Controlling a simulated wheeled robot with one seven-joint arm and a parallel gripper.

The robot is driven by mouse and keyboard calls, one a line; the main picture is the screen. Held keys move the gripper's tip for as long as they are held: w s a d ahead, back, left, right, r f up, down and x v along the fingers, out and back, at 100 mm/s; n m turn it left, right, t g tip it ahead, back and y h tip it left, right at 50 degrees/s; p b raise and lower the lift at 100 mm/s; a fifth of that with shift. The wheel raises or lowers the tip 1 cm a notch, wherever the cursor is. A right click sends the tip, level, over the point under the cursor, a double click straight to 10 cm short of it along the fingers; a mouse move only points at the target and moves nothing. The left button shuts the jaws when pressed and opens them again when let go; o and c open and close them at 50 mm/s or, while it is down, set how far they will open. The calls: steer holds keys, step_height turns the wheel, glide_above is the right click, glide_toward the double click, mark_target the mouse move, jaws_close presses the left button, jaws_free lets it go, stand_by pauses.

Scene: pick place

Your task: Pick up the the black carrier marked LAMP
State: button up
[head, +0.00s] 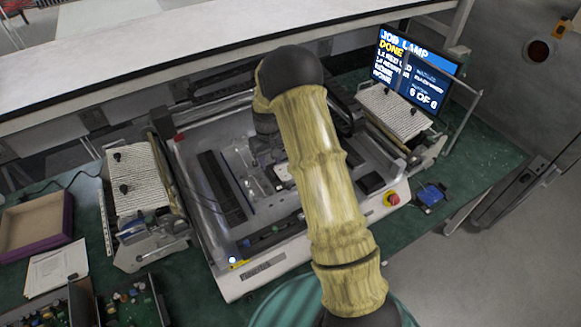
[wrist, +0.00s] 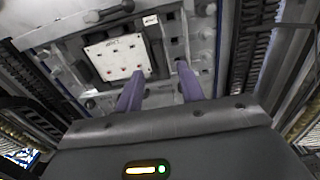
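A black carrier (wrist: 93,66) holding a white plate (wrist: 117,57) lies in the machine bed ahead of my fingers in the wrist view. Small lettering on the plate is too small to read surely as LAMP. The white plate also shows in the head view (head: 281,172), partly behind my arm. My gripper (wrist: 160,70) has two purple fingers apart, with nothing seen between them. The fingertips are close to the plate's lower right; whether they touch it I cannot tell. In the head view my arm hides most of the gripper.
The machine (head: 268,270) has raised side walls and rails around the bed. A monitor (head: 417,72) reads JOB LAMP, DONE and 6 OF 6. Feeder units (head: 137,180) flank the machine. An open box (head: 35,226) and papers (head: 56,268) lie left; a red knob (head: 391,198) is front right.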

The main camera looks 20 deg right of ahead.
mark_target(271, 172)
steer(key=shift+f, duration=0.2)
steer(key=shift+a, duration=0.1)
steer(key=f+p, duration=0.3)
steer(key=f, duration=0.1)
steer(key=shift+w, duration=0.25)
steer(key=shift+f, duration=0.55)
steer(key=shift+s, duration=0.15)
jaws_close()
